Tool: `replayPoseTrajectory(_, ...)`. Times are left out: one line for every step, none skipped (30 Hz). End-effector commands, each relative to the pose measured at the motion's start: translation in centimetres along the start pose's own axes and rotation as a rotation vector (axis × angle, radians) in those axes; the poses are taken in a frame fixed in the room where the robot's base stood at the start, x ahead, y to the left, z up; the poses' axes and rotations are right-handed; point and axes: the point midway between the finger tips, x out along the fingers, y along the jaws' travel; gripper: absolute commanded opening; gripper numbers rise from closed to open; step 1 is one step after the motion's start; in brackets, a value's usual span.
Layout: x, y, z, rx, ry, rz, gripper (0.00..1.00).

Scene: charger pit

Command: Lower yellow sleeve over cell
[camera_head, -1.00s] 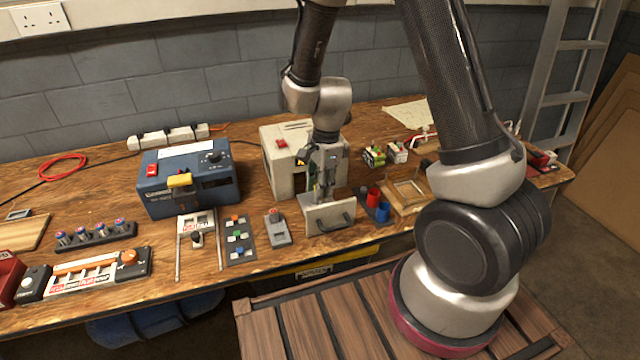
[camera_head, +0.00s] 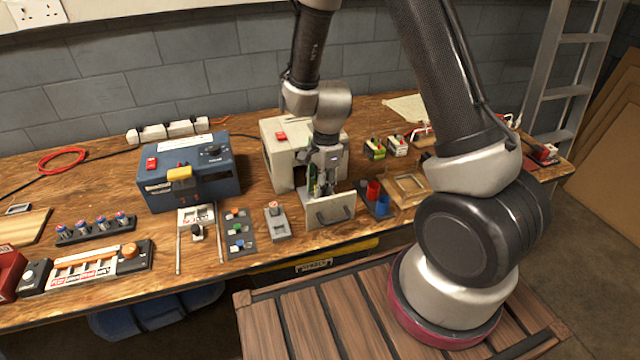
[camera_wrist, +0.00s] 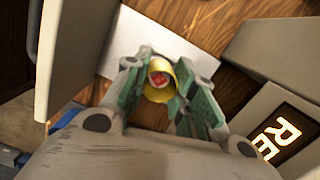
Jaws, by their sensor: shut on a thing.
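My gripper (camera_head: 322,190) is low behind a pale panel with a dark handle (camera_head: 341,207), in front of the cream box (camera_head: 276,150). In the wrist view my gripper (camera_wrist: 160,88) has its green-padded fingers closed on the yellow sleeve (camera_wrist: 157,96). I look into the sleeve's round open end. A red and pale top, seemingly the cell (camera_wrist: 158,78), shows inside the yellow rim. How far the sleeve reaches down around it is hidden. In the head view the fingers and panel hide the sleeve and cell.
The panel stands close on the gripper's left in the wrist view, and a box with lit letters (camera_wrist: 278,135) is on its right. A grey switch block (camera_head: 277,222) and red and blue cups (camera_head: 382,206) flank the panel. A blue machine (camera_head: 190,172) stands left.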

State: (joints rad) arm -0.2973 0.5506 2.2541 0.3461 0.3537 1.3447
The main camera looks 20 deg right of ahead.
Motion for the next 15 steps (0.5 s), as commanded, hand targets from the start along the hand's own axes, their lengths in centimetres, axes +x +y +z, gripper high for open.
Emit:
replayPoseTrajectory(0.15,0.0,-0.03,0.0,0.0,0.0,0.19)
replayPoseTrajectory(0.23,0.0,-0.04,0.001,0.0,0.0,0.19)
replayPoseTrajectory(0.34,0.0,-0.05,0.001,0.0,0.0,0.19)
replayPoseTrajectory(0.41,0.0,-0.06,0.001,0.0,0.0,0.19)
replayPoseTrajectory(0.49,0.0,-0.07,0.001,0.0,0.0,0.19)
replayPoseTrajectory(0.59,0.0,-0.08,0.002,0.0,0.0,0.19)
replayPoseTrajectory(0.67,0.0,-0.09,0.002,0.0,0.0,0.19)
replayPoseTrajectory(0.74,0.0,-0.1,0.002,0.0,0.0,0.19)
replayPoseTrajectory(0.82,0.0,-0.11,0.002,0.0,0.0,0.19)
replayPoseTrajectory(0.88,0.0,-0.12,0.002,0.0,0.0,0.19)
replayPoseTrajectory(0.93,0.0,-0.12,0.002,0.0,0.0,0.19)
replayPoseTrajectory(0.99,0.0,-0.13,0.002,0.0,0.0,0.19)
replayPoseTrajectory(1.03,0.0,-0.14,0.002,0.0,0.0,0.19)
replayPoseTrajectory(1.05,-0.01,-0.14,0.001,0.0,0.0,0.19)
replayPoseTrajectory(1.08,-0.01,-0.14,0.001,0.0,0.0,0.19)
